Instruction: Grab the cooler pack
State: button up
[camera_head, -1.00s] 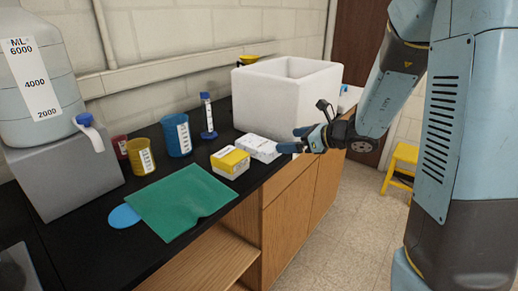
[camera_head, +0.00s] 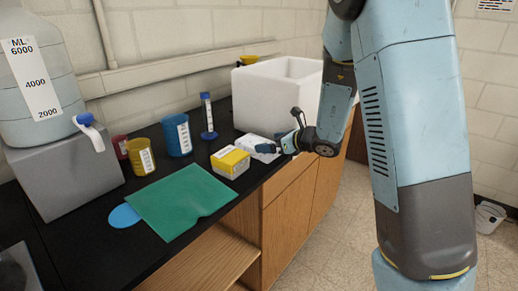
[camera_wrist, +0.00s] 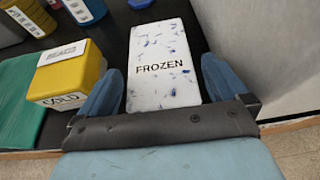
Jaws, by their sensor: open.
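The cooler pack appears to be the white, blue-flecked block (camera_wrist: 163,62) marked FROZEN, lying flat on the black counter. It also shows in the head view (camera_head: 258,147), partly hidden by my gripper. My gripper (camera_wrist: 163,92) is open, with one blue finger on each side of the pack's near end in the wrist view. In the head view, my gripper (camera_head: 272,148) is low at the pack's front edge. I cannot tell whether the fingers touch it. A yellow and white box (camera_wrist: 70,75) marked COLD sits just left of the pack, close to my left finger.
A large white open cooler box (camera_head: 277,95) stands behind the pack. A green cloth (camera_head: 183,203) lies at the counter's front left. A blue beaker (camera_head: 178,134), a yellow beaker (camera_head: 140,156) and a blue-capped cylinder (camera_head: 208,115) stand behind.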

aim_at(253, 141)
jog(key=shift+x, duration=2.45)
jog(key=shift+s+f, duration=0.1)
jog(key=shift+s, duration=0.05)
jog(key=c, duration=0.9)
jog(key=shift+c, duration=0.2)
jog(key=shift+r, duration=0.65)
notch_tip(253, 141, up, 2)
jog(key=shift+s+d+r, duration=0.1)
jog(key=shift+r, duration=0.05)
jog(key=s+d+r, duration=0.1)
jog(key=r, duration=0.1)
jog(key=s+d+r, duration=0.1)
jog(key=r, duration=0.1)
jog(key=s+d+r, duration=0.1)
jog(key=s+r, duration=0.1)
jog(key=s+a+v, duration=0.1)
jog(key=v, duration=0.8)
jog(key=shift+s, duration=0.3)
